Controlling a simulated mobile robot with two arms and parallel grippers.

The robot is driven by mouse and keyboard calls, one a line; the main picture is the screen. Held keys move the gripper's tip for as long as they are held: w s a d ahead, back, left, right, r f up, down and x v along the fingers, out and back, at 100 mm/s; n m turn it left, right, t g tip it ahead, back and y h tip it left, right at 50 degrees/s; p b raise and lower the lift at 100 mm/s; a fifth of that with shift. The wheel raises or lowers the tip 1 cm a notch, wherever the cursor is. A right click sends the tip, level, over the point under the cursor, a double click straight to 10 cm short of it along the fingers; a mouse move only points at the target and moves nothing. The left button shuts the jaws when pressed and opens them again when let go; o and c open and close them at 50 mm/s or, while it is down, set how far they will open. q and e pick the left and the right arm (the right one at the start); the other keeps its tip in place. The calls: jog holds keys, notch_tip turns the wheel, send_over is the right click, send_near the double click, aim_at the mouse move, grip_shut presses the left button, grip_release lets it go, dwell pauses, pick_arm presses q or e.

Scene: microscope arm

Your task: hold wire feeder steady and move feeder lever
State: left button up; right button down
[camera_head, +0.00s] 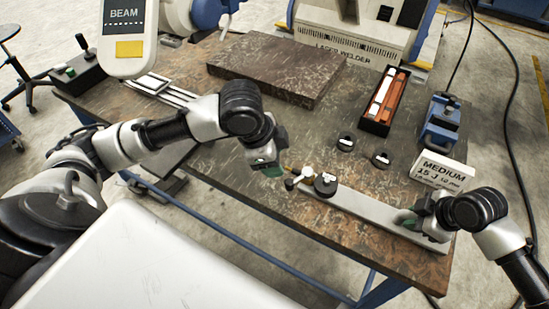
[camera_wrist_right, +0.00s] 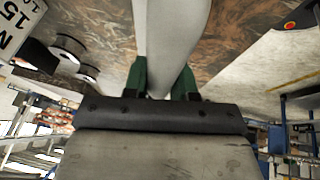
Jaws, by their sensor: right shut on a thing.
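The wire feeder (camera_head: 365,208) is a long pale grey bar lying near the table's front edge. At its left end are a black round part (camera_head: 325,184) and a small pale knob (camera_head: 307,171), probably part of the feeder lever. My right gripper (camera_head: 405,219) is shut on the feeder's right end. In the right wrist view the grey body of the feeder (camera_wrist_right: 168,40) runs between the green fingertips (camera_wrist_right: 163,80). My left gripper (camera_head: 270,170) is just left of the knob, its green fingertips low by the table edge. Whether it touches the lever is unclear.
A medium label block (camera_head: 441,172) and a blue device (camera_head: 440,122) stand behind my right gripper. Two black spools (camera_head: 346,143) (camera_head: 381,159) and a black tray (camera_head: 373,127) lie behind the feeder. A dark slab (camera_head: 277,68) and the laser welder (camera_head: 350,35) are farther back.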

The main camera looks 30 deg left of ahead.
jog(key=shift+d, duration=0.15)
jog(key=c, duration=0.8)
grip_release()
